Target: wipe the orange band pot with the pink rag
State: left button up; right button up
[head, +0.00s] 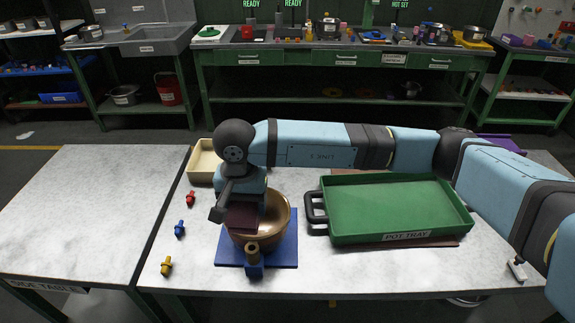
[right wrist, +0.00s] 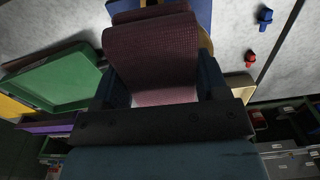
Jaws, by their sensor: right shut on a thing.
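A brown, copper-coloured pot (head: 277,222) sits on a blue base (head: 288,252) near the table's front; I cannot make out an orange band on it. My right gripper (head: 243,198) points down over the pot's left part. It is shut on the pink rag (head: 243,217), which looks dark maroon here. In the right wrist view the rag (right wrist: 155,62) spans between the fingers and hides most of the pot. I cannot tell whether the rag touches the pot. My left gripper is not in view.
A green pot tray (head: 390,205) with a black handle stands right of the pot. A cream bin (head: 203,163) is behind. Red (head: 190,198), blue (head: 179,228) and yellow (head: 166,265) small pieces lie left. The side table (head: 75,205) is clear.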

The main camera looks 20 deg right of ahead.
jog(key=shift+r, duration=0.15)
jog(key=shift+r+p, duration=0.4)
jog(key=shift+r, duration=2.45)
